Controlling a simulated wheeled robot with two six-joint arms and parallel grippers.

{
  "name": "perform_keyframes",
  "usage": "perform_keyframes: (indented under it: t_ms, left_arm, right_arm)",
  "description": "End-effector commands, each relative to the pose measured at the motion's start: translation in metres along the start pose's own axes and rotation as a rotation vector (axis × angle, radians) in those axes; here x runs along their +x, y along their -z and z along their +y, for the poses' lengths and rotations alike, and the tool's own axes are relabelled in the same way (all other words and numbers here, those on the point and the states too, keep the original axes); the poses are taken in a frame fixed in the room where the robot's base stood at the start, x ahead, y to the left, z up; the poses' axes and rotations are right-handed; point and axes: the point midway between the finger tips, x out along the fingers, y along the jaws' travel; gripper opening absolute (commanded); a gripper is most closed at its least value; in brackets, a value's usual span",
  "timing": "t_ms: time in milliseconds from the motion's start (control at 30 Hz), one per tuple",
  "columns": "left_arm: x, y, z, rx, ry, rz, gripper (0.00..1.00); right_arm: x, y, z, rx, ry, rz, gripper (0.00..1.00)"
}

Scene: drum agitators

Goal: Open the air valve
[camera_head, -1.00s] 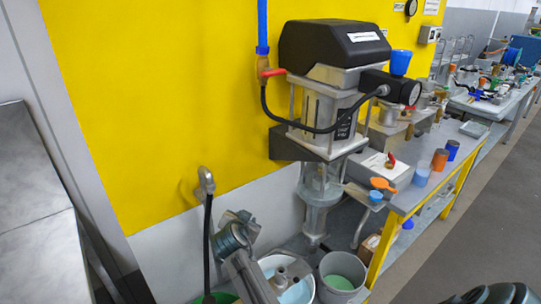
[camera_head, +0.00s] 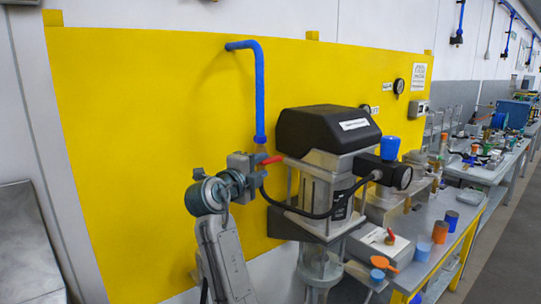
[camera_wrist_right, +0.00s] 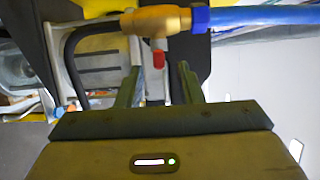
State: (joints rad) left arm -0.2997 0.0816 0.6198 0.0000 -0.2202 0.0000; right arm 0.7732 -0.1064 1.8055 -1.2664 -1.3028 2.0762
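The air valve has a red handle (camera_head: 271,160) at the foot of the blue air pipe (camera_head: 259,95), left of the black-topped pump. In the right wrist view its brass body (camera_wrist_right: 155,20) is at the top, joined to the blue pipe (camera_wrist_right: 255,15). The red handle end (camera_wrist_right: 158,59) points toward my right gripper, between the two fingertips or just beyond them. My right gripper (camera_head: 256,161) is open with nothing clamped; its two fingers (camera_wrist_right: 158,72) stand apart on either side of the handle line. Whether they touch it I cannot tell. My left gripper is not in view.
The pump (camera_head: 325,130), with a black hose (camera_head: 300,208) and a gauge, stands directly right of the valve. The yellow wall panel (camera_head: 150,130) is close behind. A workbench (camera_head: 425,212) with cups and an orange scoop extends to the right.

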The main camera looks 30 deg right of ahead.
Motion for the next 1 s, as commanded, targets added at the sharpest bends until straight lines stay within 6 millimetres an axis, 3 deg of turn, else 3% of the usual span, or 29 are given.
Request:
perform_keyframes:
  t_ms: [33,300,700,900,1000]
  left_arm:
    - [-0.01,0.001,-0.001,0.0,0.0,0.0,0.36]
    - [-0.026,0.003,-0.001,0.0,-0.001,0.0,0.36]
    - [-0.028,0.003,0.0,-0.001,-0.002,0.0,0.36]
    - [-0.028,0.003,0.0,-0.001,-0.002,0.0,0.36]
    - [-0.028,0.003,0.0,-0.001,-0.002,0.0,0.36]
  right_arm:
    - [0.011,0.001,-0.005,-0.005,0.003,0.004,0.34]
    - [0.048,0.0,-0.002,-0.004,0.0,0.001,0.34]
    - [0.056,0.0,0.001,-0.001,-0.001,-0.001,0.34]
    - [0.056,0.0,0.001,-0.002,-0.001,-0.001,0.0]
    - [0.056,0.0,0.001,-0.002,-0.001,-0.001,0.0]
